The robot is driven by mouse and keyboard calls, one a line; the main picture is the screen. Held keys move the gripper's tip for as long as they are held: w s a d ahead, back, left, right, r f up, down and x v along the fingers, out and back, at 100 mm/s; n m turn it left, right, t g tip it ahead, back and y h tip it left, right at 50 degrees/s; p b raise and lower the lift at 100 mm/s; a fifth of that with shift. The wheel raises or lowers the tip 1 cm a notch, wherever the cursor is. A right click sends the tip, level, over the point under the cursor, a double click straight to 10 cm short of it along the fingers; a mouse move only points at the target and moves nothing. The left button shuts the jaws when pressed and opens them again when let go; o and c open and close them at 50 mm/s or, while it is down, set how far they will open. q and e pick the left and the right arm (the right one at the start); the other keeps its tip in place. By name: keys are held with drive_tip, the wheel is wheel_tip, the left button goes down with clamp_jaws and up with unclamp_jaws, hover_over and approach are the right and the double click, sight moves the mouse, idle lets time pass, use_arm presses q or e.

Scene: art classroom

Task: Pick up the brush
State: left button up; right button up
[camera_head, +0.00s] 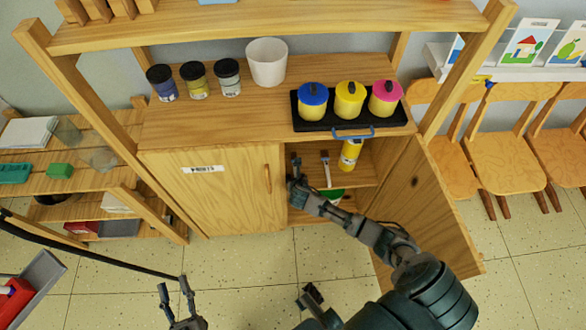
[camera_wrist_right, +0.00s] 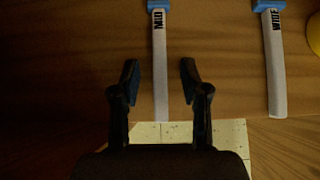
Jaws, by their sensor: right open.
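Two brushes with pale handles and blue upper parts lie on the cabinet shelf in the right wrist view. The brush marked MID (camera_wrist_right: 159,60) is in the middle and the brush marked WIDE (camera_wrist_right: 276,62) is to its right. One brush (camera_head: 326,170) shows in the head view beside the yellow bottle; the other is not clearly visible there. My right gripper (camera_head: 295,168) reaches into the cabinet opening. In the wrist view its open fingers (camera_wrist_right: 160,78) flank the MID handle; contact cannot be seen. My left gripper (camera_head: 174,288) is open and empty, low over the floor.
The wooden cabinet's left door (camera_head: 220,188) is closed and its right door (camera_head: 426,205) stands open beside my right arm. A yellow bottle (camera_head: 350,155) stands inside. Above, a black tray (camera_head: 346,124) holds three lidded pots. Chairs (camera_head: 500,160) stand at the right.

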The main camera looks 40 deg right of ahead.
clamp_jaws()
idle(0.3)
drive_tip(key=shift+r, duration=0.15)
